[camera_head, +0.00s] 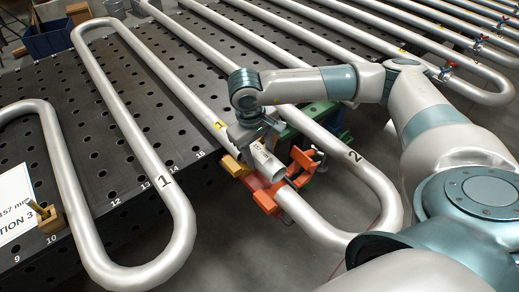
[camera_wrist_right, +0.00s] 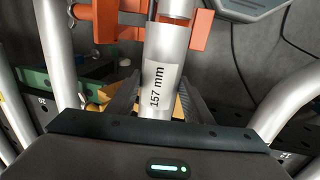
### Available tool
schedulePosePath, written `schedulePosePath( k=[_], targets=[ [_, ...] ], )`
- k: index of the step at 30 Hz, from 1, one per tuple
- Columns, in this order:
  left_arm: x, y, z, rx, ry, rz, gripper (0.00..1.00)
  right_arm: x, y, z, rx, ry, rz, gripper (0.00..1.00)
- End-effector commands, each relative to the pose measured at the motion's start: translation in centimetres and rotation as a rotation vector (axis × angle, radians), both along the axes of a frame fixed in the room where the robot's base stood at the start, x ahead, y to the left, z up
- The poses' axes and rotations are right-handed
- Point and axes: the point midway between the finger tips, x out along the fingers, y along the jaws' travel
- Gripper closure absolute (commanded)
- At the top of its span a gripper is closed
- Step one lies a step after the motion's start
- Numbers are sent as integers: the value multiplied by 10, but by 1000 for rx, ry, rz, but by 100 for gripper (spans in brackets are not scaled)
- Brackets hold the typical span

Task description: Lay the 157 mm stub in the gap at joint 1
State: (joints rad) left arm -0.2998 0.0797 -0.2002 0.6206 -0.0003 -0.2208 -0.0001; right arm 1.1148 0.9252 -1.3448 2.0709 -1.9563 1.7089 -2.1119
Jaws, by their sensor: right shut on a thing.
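The 157 mm stub (camera_head: 266,162) is a short silver pipe with a white label. My right gripper (camera_head: 252,138) is shut on it and holds it in line with the gap in the coil. In the right wrist view the stub (camera_wrist_right: 166,55) lies between the two fingers (camera_wrist_right: 158,102). Its far end is close to the pipe end (camera_wrist_right: 178,7) at the orange clamp (camera_head: 268,194); I cannot tell whether they touch. The near pipe end (camera_head: 217,124) has a yellow tag. A yellow block (camera_head: 236,166) sits beside the stub. My left gripper is not in view.
Silver serpentine pipes run across the dark perforated table (camera_head: 100,120). A U-bend marked 1 (camera_head: 165,182) is to the left and one marked 2 (camera_head: 354,156) to the right. A green support (camera_head: 305,119) stands behind the stub. A blue bin (camera_head: 48,38) is at the far left.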

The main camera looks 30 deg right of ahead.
Motion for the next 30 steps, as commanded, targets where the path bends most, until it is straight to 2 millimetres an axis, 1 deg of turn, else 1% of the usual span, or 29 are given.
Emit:
schedulePosePath(
  k=[3, 10, 23, 30],
  targets=[
    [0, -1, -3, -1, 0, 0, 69, 0, 0, -10, 1, -1, 0, 91],
    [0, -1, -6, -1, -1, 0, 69, 1, 0, -21, 1, -2, -1, 91],
    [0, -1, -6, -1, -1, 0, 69, 1, 0, -22, 1, -2, -1, 91],
    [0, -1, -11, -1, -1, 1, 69, 0, 0, -24, 1, -3, 0, 91]
  ],
)
